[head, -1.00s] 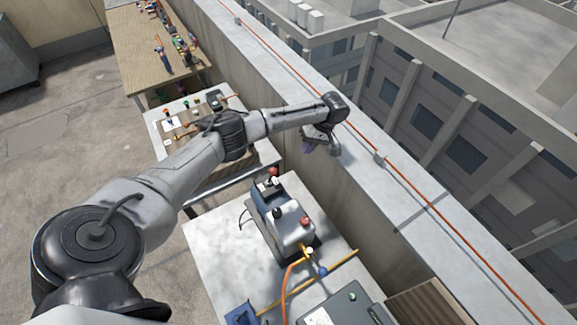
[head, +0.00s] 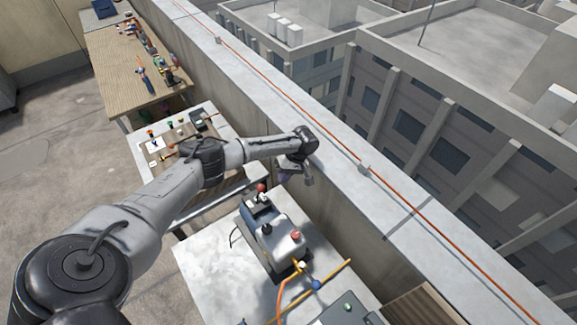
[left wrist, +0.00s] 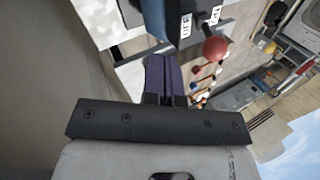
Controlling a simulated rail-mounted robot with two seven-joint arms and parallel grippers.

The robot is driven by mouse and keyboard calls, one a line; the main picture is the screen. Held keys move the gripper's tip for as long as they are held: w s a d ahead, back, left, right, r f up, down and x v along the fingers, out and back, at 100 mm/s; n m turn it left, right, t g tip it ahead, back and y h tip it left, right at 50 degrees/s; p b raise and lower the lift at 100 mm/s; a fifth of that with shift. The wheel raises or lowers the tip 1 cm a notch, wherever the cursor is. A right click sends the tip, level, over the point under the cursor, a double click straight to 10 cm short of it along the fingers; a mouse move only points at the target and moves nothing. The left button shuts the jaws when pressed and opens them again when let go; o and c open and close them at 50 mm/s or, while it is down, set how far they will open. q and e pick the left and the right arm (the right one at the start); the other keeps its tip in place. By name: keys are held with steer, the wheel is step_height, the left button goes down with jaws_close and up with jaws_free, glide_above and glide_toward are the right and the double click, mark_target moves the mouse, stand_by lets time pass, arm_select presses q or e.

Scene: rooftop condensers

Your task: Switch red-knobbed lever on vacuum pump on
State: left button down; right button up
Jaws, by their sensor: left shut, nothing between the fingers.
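The vacuum pump (head: 280,243), blue and light grey, stands on the pale table. Its lever's red knob (head: 261,187) is at the pump's far end. My left gripper (head: 284,179) is just right of the knob in the head view, beside the parapet. Its purple fingers (left wrist: 163,73) are shut and empty, apart from the knob. My right gripper is not in view.
The parapet wall (head: 330,185) runs close along the right side. An orange hose (head: 281,300) and yellow pipe (head: 335,275) lie at the pump's near end. Cluttered workbenches, one being the wooden-topped bench (head: 115,55), stand farther back. The pale tabletop (head: 215,265) is clear left of the pump.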

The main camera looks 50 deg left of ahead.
mark_target(260, 191)
arm_select(q)
steer(key=shift+s+a+f+p, duration=0.15)
steer(key=shift+s+f+p, duration=0.2)
steer(key=shift+s, duration=0.45)
steer(key=shift+s+a+f+p, duration=0.15)
steer(key=shift+s+p, duration=0.25)
steer(key=shift+s, duration=0.45)
steer(key=shift+s+a+f+p, duration=0.2)
steer(key=shift+s+p, duration=0.2)
steer(key=shift+s, duration=0.4)
